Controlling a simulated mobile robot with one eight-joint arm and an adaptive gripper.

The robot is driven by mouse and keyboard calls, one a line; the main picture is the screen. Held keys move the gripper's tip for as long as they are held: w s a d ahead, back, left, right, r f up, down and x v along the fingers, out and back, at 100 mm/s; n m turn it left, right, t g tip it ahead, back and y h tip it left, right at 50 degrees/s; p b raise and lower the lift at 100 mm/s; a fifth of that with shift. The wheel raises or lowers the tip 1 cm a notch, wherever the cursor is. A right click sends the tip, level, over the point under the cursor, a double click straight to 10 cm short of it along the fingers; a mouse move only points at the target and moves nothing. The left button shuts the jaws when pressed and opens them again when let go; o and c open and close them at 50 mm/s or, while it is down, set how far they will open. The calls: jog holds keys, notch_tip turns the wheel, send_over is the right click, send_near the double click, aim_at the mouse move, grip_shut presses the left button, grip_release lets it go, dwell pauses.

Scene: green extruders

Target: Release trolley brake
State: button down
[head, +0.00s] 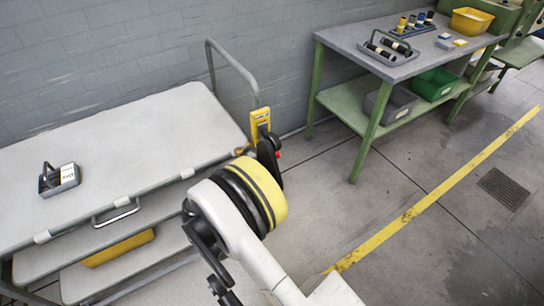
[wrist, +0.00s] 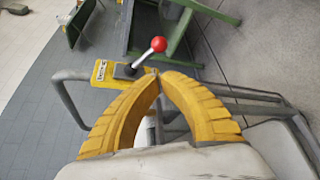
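The trolley (head: 120,140) stands at the left in the head view, with a pale top and lower shelves. Its yellow brake box (head: 260,119) is at the right end by the push handle (head: 235,65). In the wrist view the box (wrist: 104,72) carries a lever (wrist: 143,59) with a red ball knob (wrist: 159,44), tilted toward the upper right. My gripper (wrist: 159,74) has its two yellow fingers meeting at the tips, with nothing visible between the tips. The tips appear just below the knob and right of the lever base; contact cannot be told. In the head view my arm mostly hides the gripper.
A small grey caddy (head: 60,179) sits on the trolley top and a yellow bin (head: 118,248) on a lower shelf. A green-legged workbench (head: 390,68) stands at the right with bins. Floor beside the yellow line (head: 430,195) is clear.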

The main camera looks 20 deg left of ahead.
aim_at(271, 144)
jog(key=shift+w, duration=0.1)
jog(key=b+x, duration=0.3)
jog(key=x, duration=0.7)
jog(key=shift+b, duration=0.35)
jog(key=shift+r, duration=0.1)
